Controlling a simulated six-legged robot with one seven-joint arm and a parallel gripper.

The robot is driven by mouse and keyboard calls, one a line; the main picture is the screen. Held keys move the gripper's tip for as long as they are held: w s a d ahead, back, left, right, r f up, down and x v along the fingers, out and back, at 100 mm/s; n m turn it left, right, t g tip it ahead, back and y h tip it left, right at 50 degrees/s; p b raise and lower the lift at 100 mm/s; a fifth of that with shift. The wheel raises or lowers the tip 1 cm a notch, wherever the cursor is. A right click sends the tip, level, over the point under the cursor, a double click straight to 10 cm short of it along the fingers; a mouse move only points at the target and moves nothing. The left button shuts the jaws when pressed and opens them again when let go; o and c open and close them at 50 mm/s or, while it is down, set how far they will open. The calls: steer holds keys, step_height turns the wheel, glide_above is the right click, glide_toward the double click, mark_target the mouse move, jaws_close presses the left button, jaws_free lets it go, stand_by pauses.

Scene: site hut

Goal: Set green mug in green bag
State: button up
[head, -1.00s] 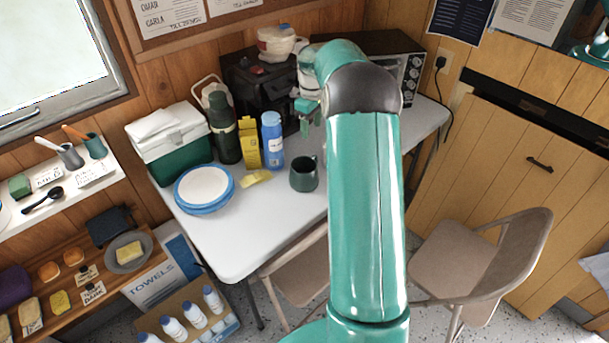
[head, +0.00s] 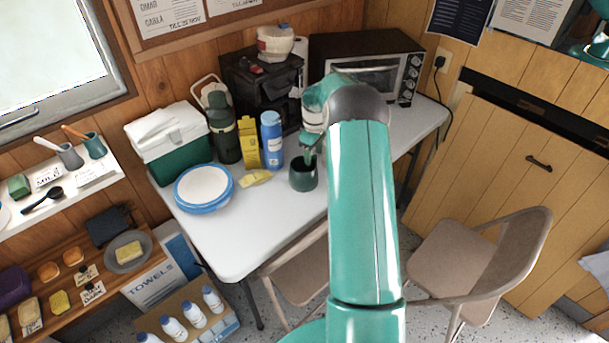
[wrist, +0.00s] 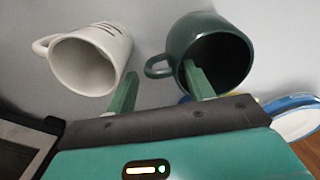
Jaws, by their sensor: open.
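The dark green mug (head: 304,181) stands upright on the white table. In the wrist view the green mug (wrist: 185,45) is at the upper right, its handle between my two fingers. My gripper (wrist: 161,69) is open; its right finger overlaps the mug's mouth and its left finger is outside, beside a white mug. In the head view my gripper (head: 308,155) is right at the green mug's rim. I cannot tell whether the fingers touch the mug. I cannot make out a green bag in either view.
A white mug (wrist: 90,60) stands close left of the green mug. Behind are a blue bottle (head: 272,143), a yellow carton (head: 248,145) and a dark green flask (head: 224,128). Plates (head: 204,188) and a green-white cooler (head: 173,150) are left. The table's front is clear.

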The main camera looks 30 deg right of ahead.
mark_target(313, 156)
step_height(313, 156, down, 3)
steer(key=shift+f, duration=0.1)
steer(key=shift+w, duration=0.1)
jaws_close()
